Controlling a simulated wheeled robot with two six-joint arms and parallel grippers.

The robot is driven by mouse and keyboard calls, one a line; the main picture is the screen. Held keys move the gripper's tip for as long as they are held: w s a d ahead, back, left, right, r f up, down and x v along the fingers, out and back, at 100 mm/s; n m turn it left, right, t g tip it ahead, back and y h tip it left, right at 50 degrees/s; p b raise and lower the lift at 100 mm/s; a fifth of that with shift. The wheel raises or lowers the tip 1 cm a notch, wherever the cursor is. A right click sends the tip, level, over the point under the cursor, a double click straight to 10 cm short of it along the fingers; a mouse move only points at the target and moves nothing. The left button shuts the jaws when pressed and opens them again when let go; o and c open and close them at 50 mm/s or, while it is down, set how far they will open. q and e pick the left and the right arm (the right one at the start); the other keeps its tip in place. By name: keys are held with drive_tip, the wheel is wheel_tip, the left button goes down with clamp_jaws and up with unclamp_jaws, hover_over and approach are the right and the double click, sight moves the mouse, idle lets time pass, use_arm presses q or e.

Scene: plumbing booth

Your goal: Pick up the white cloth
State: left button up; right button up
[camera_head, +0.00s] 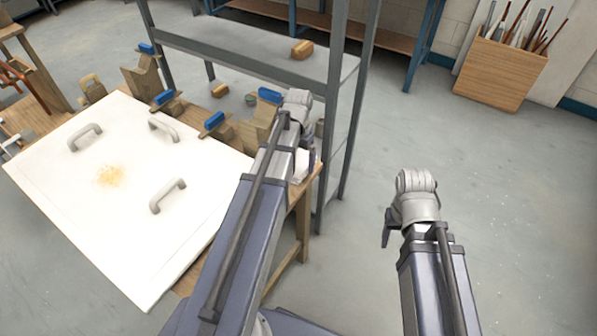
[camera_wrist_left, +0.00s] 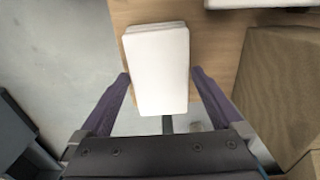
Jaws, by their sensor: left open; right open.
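The white cloth (camera_wrist_left: 158,50) is a folded rectangular stack on the wooden bench top in the left wrist view. In the head view a white bit of it (camera_head: 304,165) shows beside my left arm, near the bench's right end. My left gripper (camera_wrist_left: 160,76) is open, with one dark finger on each side of the cloth's lower half. I cannot tell whether either finger touches it. In the head view the left fingers are hidden behind the arm. My right gripper (camera_head: 388,230) is open, away from the bench over the floor; only a dark finger shows.
A large white panel with handles (camera_head: 60,185) covers much of the bench at left. Several blue-topped wooden clamps (camera_head: 214,124) line its back edge. A brown block (camera_wrist_left: 280,95) stands right of the cloth. A grey metal shelf (camera_head: 245,52) rises behind.

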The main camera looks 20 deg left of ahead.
sight(299, 162)
use_arm(q)
drive_tip(key=shift+f, duration=0.7)
drive_tip(key=shift+r, duration=0.1)
use_arm(e)
drive_tip(key=shift+f, duration=0.6)
use_arm(q)
drive_tip(key=c, duration=1.1)
use_arm(e)
drive_tip(key=shift+r, duration=0.1)
use_arm(q)
wheel_tip(299, 162, up, 10)
drive_tip(key=p, duration=0.9)
drive_tip(key=shift+p, duration=0.4)
use_arm(e)
wheel_tip(299, 162, up, 10)
